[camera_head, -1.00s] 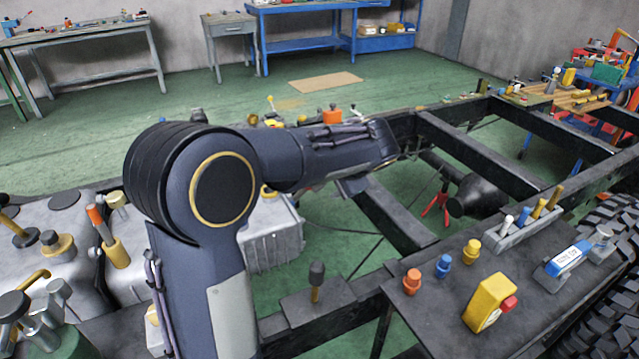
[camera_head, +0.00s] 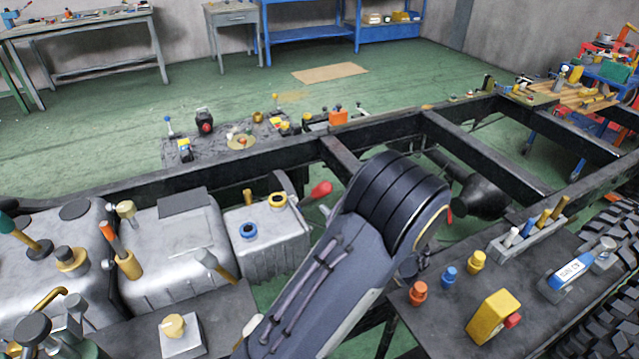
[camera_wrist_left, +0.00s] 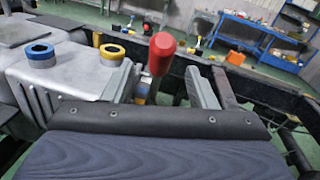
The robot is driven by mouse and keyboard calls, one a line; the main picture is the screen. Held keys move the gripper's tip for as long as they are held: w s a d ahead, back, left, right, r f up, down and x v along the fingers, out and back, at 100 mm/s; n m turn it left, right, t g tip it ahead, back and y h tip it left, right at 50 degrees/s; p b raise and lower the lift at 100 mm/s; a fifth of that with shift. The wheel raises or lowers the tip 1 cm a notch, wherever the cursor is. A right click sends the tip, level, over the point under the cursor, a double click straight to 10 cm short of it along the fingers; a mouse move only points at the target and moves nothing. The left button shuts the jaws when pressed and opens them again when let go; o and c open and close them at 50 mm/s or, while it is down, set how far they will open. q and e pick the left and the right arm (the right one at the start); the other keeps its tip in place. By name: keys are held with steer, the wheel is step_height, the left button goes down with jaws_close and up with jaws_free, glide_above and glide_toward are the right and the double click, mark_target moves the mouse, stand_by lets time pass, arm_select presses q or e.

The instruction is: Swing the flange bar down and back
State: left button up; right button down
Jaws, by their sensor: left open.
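A bar with a red grip, probably the flange bar, sticks up beside the right end of the silver tank (camera_head: 262,250). Its red grip (camera_head: 321,188) shows in the head view just beyond my left arm. In the left wrist view the red grip (camera_wrist_left: 161,52) stands upright between the fingers of my left gripper (camera_wrist_left: 162,80). The gripper is open, with a finger on either side of the bar and no visible grip on it. The bar's lower end and base are hidden. My right gripper is not in view.
Blue (camera_head: 248,230) and yellow (camera_head: 277,200) rings sit on the tank top. Black chassis rails (camera_head: 470,150) run behind and to the right. A dark plate (camera_head: 450,320) with coloured knobs and a yellow block (camera_head: 494,316) lies at the right.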

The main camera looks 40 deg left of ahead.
mark_target(322, 189)
arm_select(q)
steer(key=shift+m, duration=0.3)
steer(key=x, duration=0.7)
steer(key=shift+w+a+f+p, duration=0.15)
steer(key=shift+w+a+p, duration=0.05)
steer(key=shift+a+p, duration=0.15)
jaws_close()
